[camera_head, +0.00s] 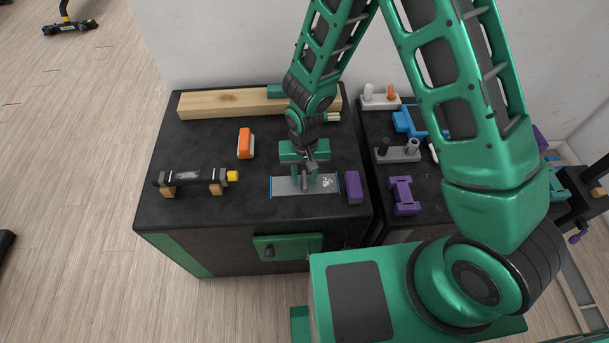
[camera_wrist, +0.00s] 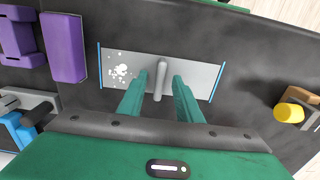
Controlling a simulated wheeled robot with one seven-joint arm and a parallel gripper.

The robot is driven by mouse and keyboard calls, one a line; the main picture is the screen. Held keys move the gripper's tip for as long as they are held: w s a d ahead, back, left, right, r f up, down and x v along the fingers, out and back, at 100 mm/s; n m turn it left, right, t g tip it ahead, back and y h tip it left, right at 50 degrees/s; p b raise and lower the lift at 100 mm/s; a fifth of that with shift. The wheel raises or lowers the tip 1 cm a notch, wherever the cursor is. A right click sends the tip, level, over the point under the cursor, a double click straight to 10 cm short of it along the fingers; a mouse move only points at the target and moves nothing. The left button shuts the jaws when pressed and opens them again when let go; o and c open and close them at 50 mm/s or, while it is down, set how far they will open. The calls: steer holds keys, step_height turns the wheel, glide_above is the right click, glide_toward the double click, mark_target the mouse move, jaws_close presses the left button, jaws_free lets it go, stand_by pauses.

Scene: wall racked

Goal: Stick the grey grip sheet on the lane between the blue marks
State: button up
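A flat grey strip (camera_head: 290,187) lies on the dark worktop, with a thin blue mark at each end; it also shows in the wrist view (camera_wrist: 203,73). I cannot tell whether it is the bare lane or the grip sheet. The left blue mark (camera_head: 271,187) shows in the head view. White specks (camera_wrist: 121,71) lie on one end. My gripper (camera_wrist: 160,88) is over the strip, pointing down. Its teal fingers stand apart on either side of a grey upright bar (camera_wrist: 161,75), with narrow gaps visible. The bar's foot is partly hidden.
A purple block (camera_head: 353,187) stands close beside one end. A dark bar on wooden supports (camera_head: 168,190) with a yellow end lies left, an orange-and-white block (camera_head: 245,143) behind. A wooden beam (camera_head: 225,103) runs along the back. Worktop between these is clear.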

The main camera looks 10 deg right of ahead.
mark_target(305, 178)
steer(key=shift+r, duration=0.1)
step_height(305, 178, up, 11)
steer(key=shift+f, duration=0.2)
stand_by(0.4)
stand_by(0.4)
steer(key=s+d+r+m, duration=0.1)
steer(key=d+r, duration=0.4)
steer(key=d, duration=0.3)
steer(key=s+d+r+m+h, duration=0.1)
steer(key=d+r, duration=0.4)
steer(key=d, duration=0.3)
steer(key=s+d+r+m, duration=0.1)
steer(key=d+r, duration=0.4)
steer(key=d, duration=0.3)
steer(key=s+d+r+m, duration=0.1)
steer(key=s+d+r, duration=0.1)
steer(key=s, duration=0.4)
steer(key=s+d+r+m, duration=0.1)
steer(key=s+d+r, duration=0.1)
steer(key=s+d, duration=0.3)
steer(key=s+d+r+m+y, duration=0.1)
steer(key=s+d+r, duration=0.2)
steer(key=s, duration=0.3)
steer(key=shift+s+d, duration=0.4)
steer(key=shift+d, duration=0.3)
